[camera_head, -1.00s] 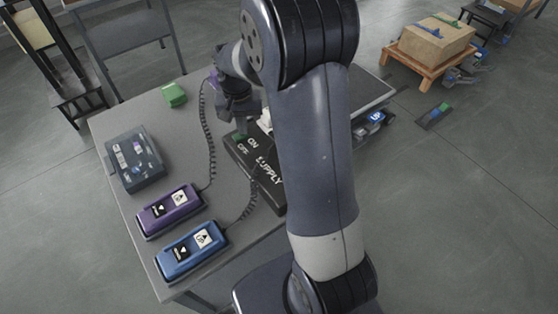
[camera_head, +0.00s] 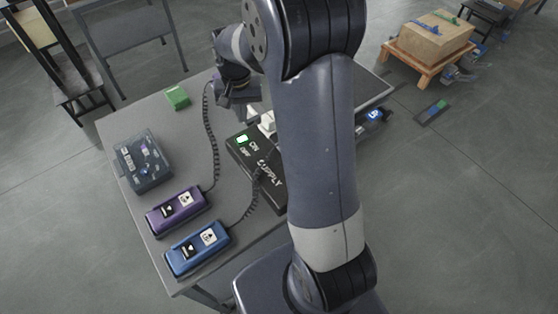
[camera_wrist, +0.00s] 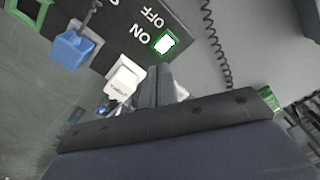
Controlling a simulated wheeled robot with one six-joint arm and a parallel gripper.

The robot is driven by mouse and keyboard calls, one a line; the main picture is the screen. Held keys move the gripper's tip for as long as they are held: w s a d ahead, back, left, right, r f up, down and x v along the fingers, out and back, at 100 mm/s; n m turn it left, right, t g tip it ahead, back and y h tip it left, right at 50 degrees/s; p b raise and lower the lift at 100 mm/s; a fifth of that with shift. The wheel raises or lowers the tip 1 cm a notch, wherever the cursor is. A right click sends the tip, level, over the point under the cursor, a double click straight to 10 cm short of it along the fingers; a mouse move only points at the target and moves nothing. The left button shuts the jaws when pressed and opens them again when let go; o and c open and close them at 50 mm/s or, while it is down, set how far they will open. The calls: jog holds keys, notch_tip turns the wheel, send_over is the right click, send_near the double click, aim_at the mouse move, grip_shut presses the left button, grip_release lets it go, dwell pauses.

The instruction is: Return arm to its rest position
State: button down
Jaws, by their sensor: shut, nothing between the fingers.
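My gripper (camera_head: 246,108) is shut and empty, held above the grey table near the far end of the black supply box. In the wrist view my gripper (camera_wrist: 160,82) points past the box, with its closed fingers beside a white rocker switch. The supply box (camera_head: 268,184) carries the words ON, OFF and SUPPLY. A bright white-green lamp or button (camera_head: 242,139) is lit on it, and it also shows in the wrist view (camera_wrist: 165,43). The white switch (camera_head: 267,122) is partly hidden by my arm; it shows more fully in the wrist view (camera_wrist: 124,78).
A purple pendant (camera_head: 176,210) and a blue pendant (camera_head: 198,248) lie on the table (camera_head: 120,125) with coiled cables. A dark clear-lidded case (camera_head: 143,160) and a green block (camera_head: 177,97) sit nearby. A box (camera_head: 436,36) on a wooden stand (camera_head: 412,64) is at the far right.

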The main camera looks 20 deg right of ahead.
aim_at(245, 137)
jog(key=shift+f, duration=0.1)
notch_tip(245, 137, down, 7)
jog(key=b, duration=0.5)
jog(key=shift+b, duration=0.4)
